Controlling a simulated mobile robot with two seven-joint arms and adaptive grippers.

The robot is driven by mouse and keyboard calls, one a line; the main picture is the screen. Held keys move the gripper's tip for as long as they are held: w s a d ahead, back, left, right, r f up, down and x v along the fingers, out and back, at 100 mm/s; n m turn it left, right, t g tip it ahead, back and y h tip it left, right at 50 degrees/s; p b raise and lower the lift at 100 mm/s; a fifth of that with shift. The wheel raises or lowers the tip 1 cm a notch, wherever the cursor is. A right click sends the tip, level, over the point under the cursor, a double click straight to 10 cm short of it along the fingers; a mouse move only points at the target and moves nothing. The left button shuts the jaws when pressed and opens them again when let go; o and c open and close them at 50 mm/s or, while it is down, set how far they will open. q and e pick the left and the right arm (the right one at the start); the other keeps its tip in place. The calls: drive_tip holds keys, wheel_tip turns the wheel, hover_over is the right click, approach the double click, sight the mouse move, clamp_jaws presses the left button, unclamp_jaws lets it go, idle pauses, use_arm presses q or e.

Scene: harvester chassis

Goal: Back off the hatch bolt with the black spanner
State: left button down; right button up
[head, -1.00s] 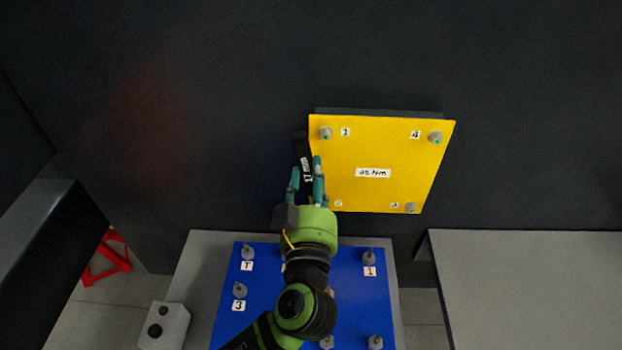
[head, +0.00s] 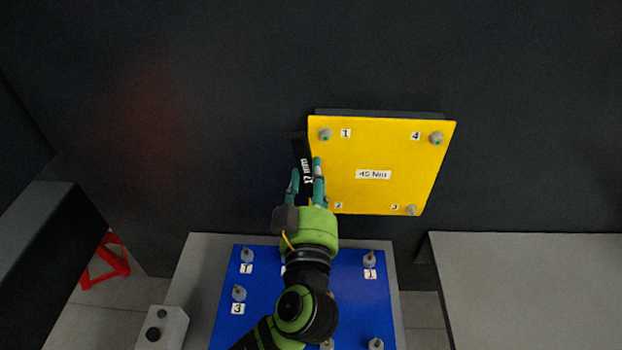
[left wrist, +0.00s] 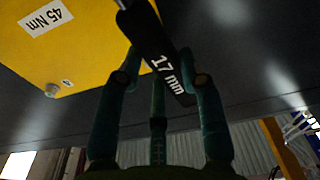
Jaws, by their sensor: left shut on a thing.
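The yellow hatch plate (head: 400,170) is on the dark wall, marked 45 Nm, with grey bolts at its corners. Bolt 1 (head: 325,134) is top left, bolt 4 (head: 435,138) top right, bolt 3 (head: 411,210) bottom right; bolt 2 is hidden behind my gripper. My left gripper (head: 306,182) is shut on the black spanner (head: 301,148), marked 17 mm, at the plate's left edge. The spanner points up, its upper end left of bolt 1. The left wrist view shows the spanner (left wrist: 152,42) between the teal fingers (left wrist: 162,78); its far end is cut off there.
A blue panel (head: 350,290) with several numbered bolts lies below the hatch, partly covered by my left arm. A grey box with black buttons (head: 163,328) stands left. A grey bench top (head: 530,280) is at right. A red stand (head: 106,258) is on the floor.

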use_arm(q)
drive_tip(key=shift+w, duration=0.2)
drive_tip(key=shift+w+b, duration=0.3)
drive_tip(key=shift+w, duration=0.6)
drive_tip(key=shift+a+f+n+b, duration=0.3)
drive_tip(key=shift+a+n+b, duration=0.35)
drive_tip(key=shift+b, duration=0.25)
drive_tip(key=shift+a+n+b, duration=0.55)
drive_tip(key=shift+a+n, duration=0.1)
drive_tip(key=shift+a, duration=0.25)
